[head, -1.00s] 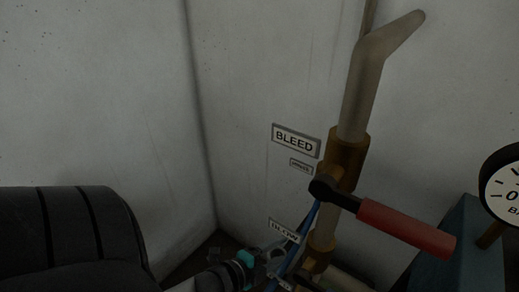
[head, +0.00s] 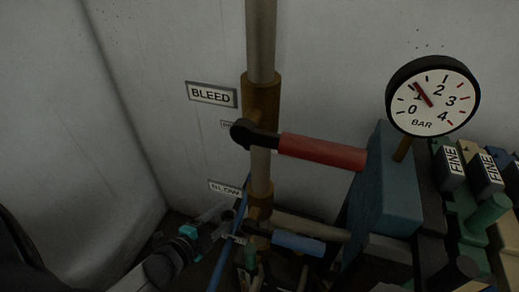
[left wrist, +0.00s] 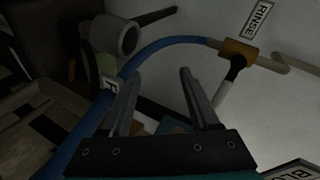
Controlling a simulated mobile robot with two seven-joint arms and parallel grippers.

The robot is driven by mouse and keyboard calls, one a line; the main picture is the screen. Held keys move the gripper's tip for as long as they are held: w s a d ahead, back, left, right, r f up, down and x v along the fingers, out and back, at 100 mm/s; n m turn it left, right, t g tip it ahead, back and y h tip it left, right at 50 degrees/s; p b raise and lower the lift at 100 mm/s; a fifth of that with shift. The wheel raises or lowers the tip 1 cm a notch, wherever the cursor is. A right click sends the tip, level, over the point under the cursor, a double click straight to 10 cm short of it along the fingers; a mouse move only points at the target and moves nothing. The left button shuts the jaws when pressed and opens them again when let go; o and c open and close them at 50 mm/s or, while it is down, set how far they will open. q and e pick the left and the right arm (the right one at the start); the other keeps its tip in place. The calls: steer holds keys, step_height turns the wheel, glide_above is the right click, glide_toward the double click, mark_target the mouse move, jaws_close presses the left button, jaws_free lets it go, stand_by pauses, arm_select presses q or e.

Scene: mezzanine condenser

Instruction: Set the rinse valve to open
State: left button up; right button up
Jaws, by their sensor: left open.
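In the left wrist view, a RINSE label (left wrist: 262,18) sits on the pale wall beside a small brass valve (left wrist: 237,52). Its lever (left wrist: 232,74) has a black stem and a pale grip pointing down and left, toward my right-hand finger. A blue hose (left wrist: 160,45) runs to the valve's left side. My left gripper (left wrist: 160,75) is open and empty, with its fingers apart and short of the lever. In the head view my left gripper (head: 224,217) is by the blue hose, left of the brass pipework. The RINSE label cannot be made out there. My right gripper is not in view.
A red-handled valve (head: 322,151) is near the BLEED label (head: 211,94), above a blue handle (head: 298,244) near the BLOW label (head: 225,188). A pressure gauge (head: 432,97) and green blocks (head: 468,222) stand at right. The wall at left is bare.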

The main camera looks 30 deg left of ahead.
arm_select(q)
steer(key=w+r+m+h+b, duration=0.1)
steer(key=w+r+m+h, duration=0.3)
steer(key=r+h, duration=0.15)
steer(key=w+r+m+h+b, duration=0.2)
steer(key=w+r+m+h, duration=0.15)
steer(key=r, duration=0.35)
steer(key=shift+m, duration=0.45)
steer(key=x, duration=1.4)
steer(key=shift+w+d+r+b, duration=0.1)
steer(key=shift+w+d+b, duration=0.05)
steer(key=shift+b, duration=0.15)
jaws_close()
